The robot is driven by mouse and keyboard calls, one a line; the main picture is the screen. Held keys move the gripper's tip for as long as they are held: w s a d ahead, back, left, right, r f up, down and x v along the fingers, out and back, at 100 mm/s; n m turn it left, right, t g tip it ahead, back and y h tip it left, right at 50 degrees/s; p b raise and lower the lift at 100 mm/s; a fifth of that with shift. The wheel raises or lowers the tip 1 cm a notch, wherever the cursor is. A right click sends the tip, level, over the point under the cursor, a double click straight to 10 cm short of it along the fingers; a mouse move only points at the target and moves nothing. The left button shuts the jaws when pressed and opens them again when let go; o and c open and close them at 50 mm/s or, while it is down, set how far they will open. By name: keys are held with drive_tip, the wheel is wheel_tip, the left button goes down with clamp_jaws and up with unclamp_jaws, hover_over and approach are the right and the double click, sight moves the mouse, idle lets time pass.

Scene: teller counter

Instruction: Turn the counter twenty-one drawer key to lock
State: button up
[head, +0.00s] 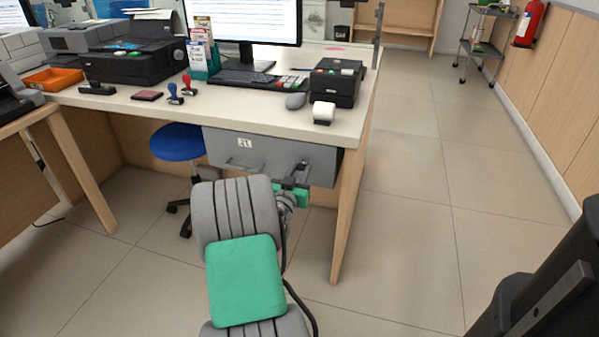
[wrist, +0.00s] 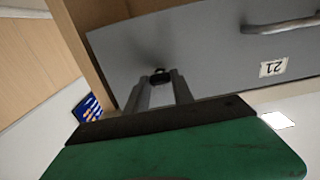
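The grey counter drawer (head: 265,158) hangs under the right end of the desk and is closed, with a "21" label (head: 244,142). In the wrist view its grey front (wrist: 215,52) shows upside down, with the label (wrist: 272,68) at the right. A small dark key (wrist: 160,77) sits at the drawer's lock. My gripper (wrist: 161,82) is at the drawer front, with its fingertips on both sides of the key and seemingly touching it. In the head view my gripper (head: 292,181) hides the key and lock. The key's exact angle is hard to make out.
The drawer handle (head: 242,166) is left of my gripper. The desk top (head: 240,113) overhangs the drawer and bears a small printer (head: 337,82), a mouse (head: 295,101) and a keyboard. A blue stool (head: 177,142) stands left of the drawer. The floor (head: 405,210) to the right is clear.

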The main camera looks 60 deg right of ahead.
clamp_jaws()
drive_tip(key=shift+n, duration=0.3)
drive_tip(key=n+p, duration=0.3)
drive_tip(key=n, duration=0.8)
drive_tip(key=shift+n, duration=0.3)
drive_tip(key=n+p, duration=0.2)
drive_tip(key=n, duration=0.3)
drive_tip(key=shift+n+p, duration=0.3)
idle(0.4)
